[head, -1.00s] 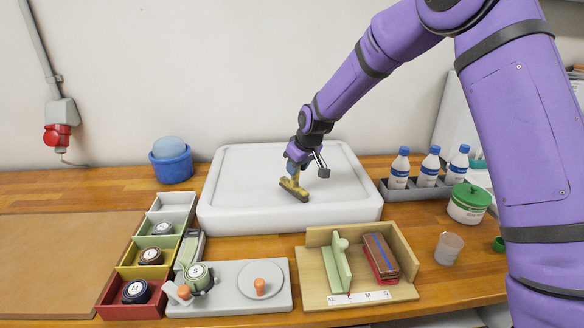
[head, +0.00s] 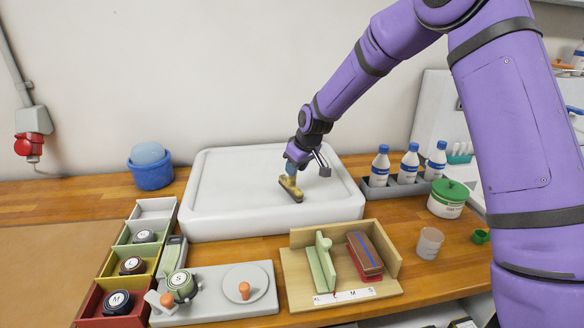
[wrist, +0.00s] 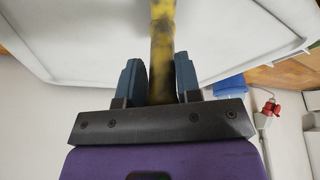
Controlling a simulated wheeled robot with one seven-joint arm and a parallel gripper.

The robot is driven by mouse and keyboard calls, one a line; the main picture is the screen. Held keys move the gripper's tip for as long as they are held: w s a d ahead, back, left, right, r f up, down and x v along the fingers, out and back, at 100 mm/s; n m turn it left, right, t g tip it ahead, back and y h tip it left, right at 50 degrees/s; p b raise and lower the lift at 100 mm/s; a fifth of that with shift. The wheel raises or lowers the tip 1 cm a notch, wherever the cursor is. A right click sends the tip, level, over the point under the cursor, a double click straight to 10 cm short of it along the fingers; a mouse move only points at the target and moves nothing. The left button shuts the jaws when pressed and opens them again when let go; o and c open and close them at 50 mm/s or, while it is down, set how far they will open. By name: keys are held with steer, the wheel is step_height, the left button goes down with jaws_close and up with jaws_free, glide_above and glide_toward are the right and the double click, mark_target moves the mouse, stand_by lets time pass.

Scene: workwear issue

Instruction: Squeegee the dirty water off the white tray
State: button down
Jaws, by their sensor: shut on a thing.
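The white tray (head: 215,205) is a wide, shallow, rimmed slab on the wooden bench against the wall. My gripper (head: 291,169) is over the tray's right half, pointing down, and is shut on the yellow squeegee (head: 290,187). The squeegee's dark lower edge is at or just above the tray surface; I cannot tell if it touches. In the wrist view the worn yellow handle (wrist: 162,30) runs between the two blue-grey fingers, with the pale tray (wrist: 90,40) behind it. I can make out no dirty water on the tray in these frames.
A blue tub (head: 152,173) stands left of the tray. Bottles in a grey rack (head: 395,190) and a green-lidded pot (head: 447,203) stand right. In front are coloured bins (head: 116,268), a grey board (head: 210,312) and a wooden fixture (head: 300,285). The bench at far left is clear.

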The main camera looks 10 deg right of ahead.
steer(key=d, duration=1)
steer(key=shift+f, duration=0.15)
stand_by(0.7)
step_height(320, 180, up, 6)
stand_by(0.8)
steer(key=shift+a+r, duration=0.1)
steer(key=shift+r, duration=0.1)
step_height(320, 180, up, 3)
steer(key=shift+f, duration=0.1)
stand_by(0.3)
steer(key=shift+s, duration=0.1)
stand_by(0.4)
